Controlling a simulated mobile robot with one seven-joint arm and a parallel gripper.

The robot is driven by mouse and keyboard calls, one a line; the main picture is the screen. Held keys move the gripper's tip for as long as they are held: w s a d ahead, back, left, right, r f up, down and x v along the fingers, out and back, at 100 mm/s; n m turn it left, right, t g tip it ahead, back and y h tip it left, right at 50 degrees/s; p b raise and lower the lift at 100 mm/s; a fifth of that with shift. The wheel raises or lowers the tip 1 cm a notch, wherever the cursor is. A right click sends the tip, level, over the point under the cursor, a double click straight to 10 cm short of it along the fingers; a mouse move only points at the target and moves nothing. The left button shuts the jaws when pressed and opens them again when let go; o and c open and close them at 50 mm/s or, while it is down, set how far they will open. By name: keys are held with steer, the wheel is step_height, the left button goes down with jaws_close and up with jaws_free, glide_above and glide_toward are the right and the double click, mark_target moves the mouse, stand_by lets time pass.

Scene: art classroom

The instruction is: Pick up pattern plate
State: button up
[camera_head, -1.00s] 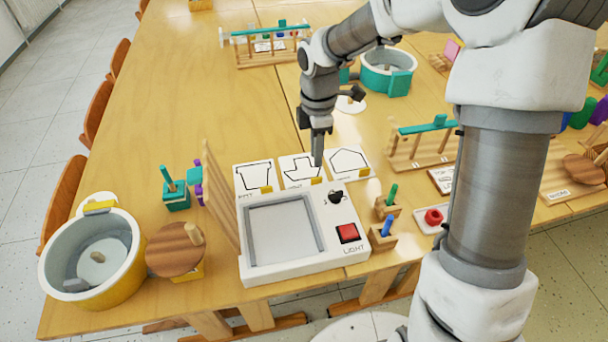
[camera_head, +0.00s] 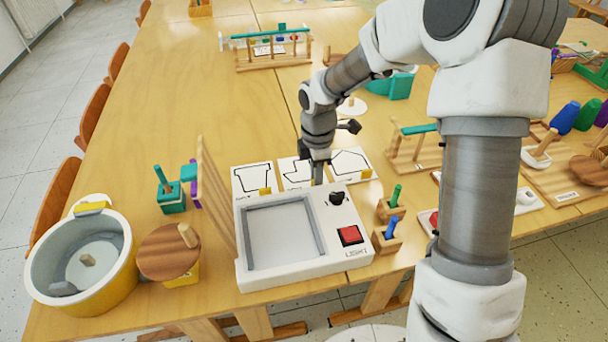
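Three white pattern plates with black outline drawings and yellow tabs lie in a row behind a white light box (camera_head: 240,262). They are the left plate (camera_head: 250,177), the middle plate (camera_head: 290,172) and the right plate (camera_head: 347,161). My gripper (camera_head: 318,179) points down at the right side of the middle plate, where its yellow tab is mostly hidden. The fingers look like one narrow dark shape, so their gap does not show. I cannot tell whether they touch the plate. The plates look flat on the table.
The light box has a black knob (camera_head: 337,198) and a red button (camera_head: 350,235). A wooden rack (camera_head: 215,200) stands close on its left. Small wooden blocks with a green peg (camera_head: 395,196) and a blue peg (camera_head: 391,228) stand right. The table's left middle (camera_head: 170,90) is clear.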

jaws_close()
steer(key=shift+r, duration=0.1)
steer(key=shift+r, duration=0.3)
step_height(320, 180, up, 4)
steer(key=shift+f+p, duration=0.15)
steer(key=shift+p, duration=0.8)
steer(key=s+d+r+p, duration=0.3)
steer(key=d+r, duration=0.3)
steer(key=d, duration=0.5)
steer(key=shift+s+r, duration=0.25)
steer(key=shift+s, duration=0.25)
